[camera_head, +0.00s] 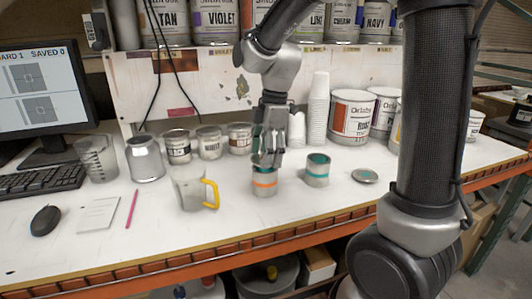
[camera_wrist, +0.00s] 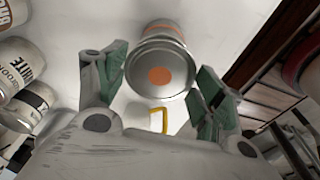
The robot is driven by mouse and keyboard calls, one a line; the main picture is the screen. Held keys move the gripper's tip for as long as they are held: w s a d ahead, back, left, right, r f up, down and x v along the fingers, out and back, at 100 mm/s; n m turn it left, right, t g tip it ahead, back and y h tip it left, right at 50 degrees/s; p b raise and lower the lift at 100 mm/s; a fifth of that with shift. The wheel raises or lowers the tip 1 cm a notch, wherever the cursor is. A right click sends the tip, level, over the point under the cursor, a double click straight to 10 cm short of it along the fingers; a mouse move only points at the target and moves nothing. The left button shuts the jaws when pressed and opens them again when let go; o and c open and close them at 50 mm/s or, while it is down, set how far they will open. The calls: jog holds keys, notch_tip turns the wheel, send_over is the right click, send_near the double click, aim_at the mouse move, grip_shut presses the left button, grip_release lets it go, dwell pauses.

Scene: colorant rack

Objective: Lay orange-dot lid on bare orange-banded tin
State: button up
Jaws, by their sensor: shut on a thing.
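The orange-banded tin (camera_head: 264,183) stands upright on the bench, directly below my gripper (camera_head: 266,157). In the wrist view my gripper (camera_wrist: 162,75) has its two green-padded fingers on either side of the round grey lid (camera_wrist: 145,87) with the orange dot, shut on it by its edges. The tin's orange band (camera_wrist: 160,29) shows just beyond the lid, so the lid lies at or just over the tin's top. Whether it touches the rim I cannot tell. The fingers hide the tin's top in the head view.
A teal-banded tin (camera_head: 317,171) stands close on the right, with a loose teal-dot lid (camera_head: 365,176) beyond it. A jug with a yellow handle (camera_head: 190,188) stands close on the left. Small tins (camera_head: 210,142) and stacked white cups (camera_head: 318,103) stand behind.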

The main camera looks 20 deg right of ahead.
jog(key=shift+f, duration=0.7)
jog(key=o, duration=0.8)
jog(key=shift+c, duration=0.2)
